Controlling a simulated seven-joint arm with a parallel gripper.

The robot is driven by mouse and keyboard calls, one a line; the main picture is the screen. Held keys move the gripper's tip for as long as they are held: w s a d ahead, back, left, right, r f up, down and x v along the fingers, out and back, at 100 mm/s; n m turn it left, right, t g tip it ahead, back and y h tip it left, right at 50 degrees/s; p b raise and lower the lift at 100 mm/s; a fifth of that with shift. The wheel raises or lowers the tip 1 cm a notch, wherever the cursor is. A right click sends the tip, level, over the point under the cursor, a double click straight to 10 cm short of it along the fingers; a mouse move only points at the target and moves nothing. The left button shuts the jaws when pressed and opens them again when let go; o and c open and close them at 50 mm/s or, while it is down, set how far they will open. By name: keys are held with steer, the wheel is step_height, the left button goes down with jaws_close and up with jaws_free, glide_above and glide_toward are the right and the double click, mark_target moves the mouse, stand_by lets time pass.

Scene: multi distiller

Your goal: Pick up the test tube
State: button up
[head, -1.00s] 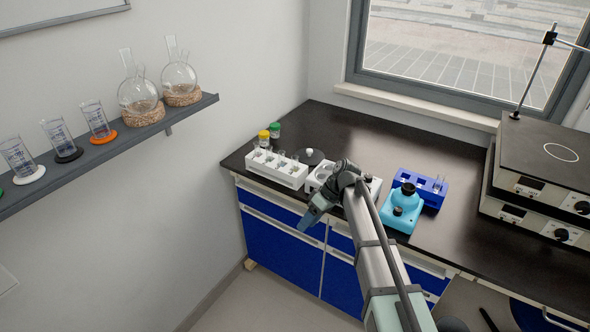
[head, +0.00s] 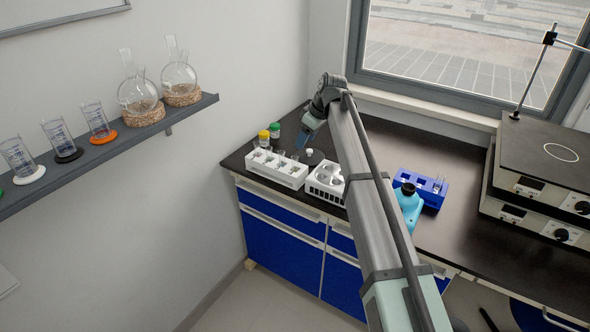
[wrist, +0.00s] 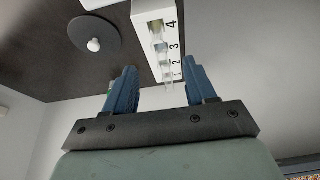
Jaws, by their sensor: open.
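The white numbered rack (head: 272,172) stands at the left end of the black bench. Clear glass test tubes stand in it, small and faint in the head view. In the wrist view the rack (wrist: 143,14) shows the numbers 1 to 4, with a clear test tube (wrist: 158,46) along its row. My gripper (head: 302,140) is above the bench, just behind and right of the rack, pointing down. In the wrist view my gripper (wrist: 161,69) is open with nothing held, its blue fingers apart on either side of the rack's near end. Which tube is meant cannot be told.
A second white rack (head: 324,194) stands right of the first. Yellow-capped (head: 263,135) and green-capped bottles (head: 274,127) stand behind. A turquoise device (head: 409,207) and blue rack (head: 432,199) stand right. A dark disc with a white knob (wrist: 93,45) shows nearby.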

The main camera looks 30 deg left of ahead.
mark_target(297, 158)
steer(key=x, duration=0.7)
steer(key=shift+f, duration=0.1)
steer(key=shift+w+x, duration=0.1)
steer(key=shift+x, duration=1.2)
steer(key=shift+w+x, duration=0.15)
steer(key=shift+x, duration=1.15)
steer(key=shift+c, duration=0.4)
jaws_close()
